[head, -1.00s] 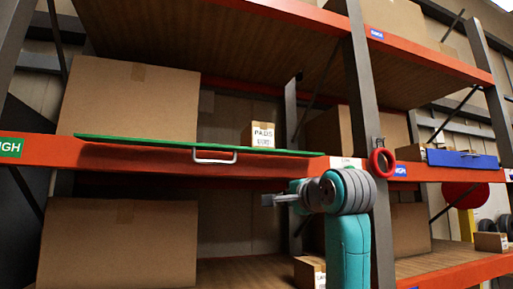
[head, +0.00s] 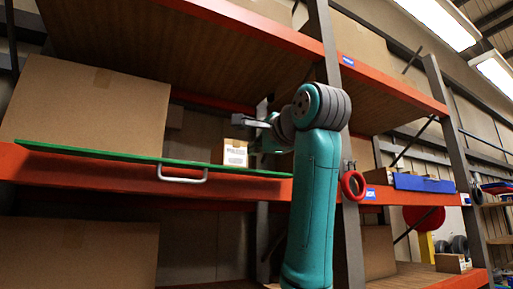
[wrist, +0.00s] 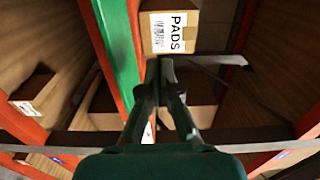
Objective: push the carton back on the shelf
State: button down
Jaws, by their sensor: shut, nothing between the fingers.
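The small carton (head: 235,153) stands upright on the middle shelf, near the right end of the green panel (head: 95,152). In the wrist view the carton (wrist: 171,32) shows its white PADS label, turned sideways. My gripper (head: 240,120) is raised to the height of the carton's top and seems, in the head view, just above it. In the wrist view its fingers (wrist: 166,68) are together and empty, pointing towards the carton's label side. I cannot tell whether the tips touch it.
The green panel with a metal handle (head: 183,176) lies along the shelf front. A big brown box (head: 85,105) stands at the left. A dark upright post (head: 337,165) with a red ring (head: 353,185) is close right of my arm. The upper shelf (head: 190,45) hangs overhead.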

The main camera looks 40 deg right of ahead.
aim_at(235, 160)
jog(key=x, duration=1)
jog(key=shift+w, duration=0.1)
jog(key=x, duration=0.7)
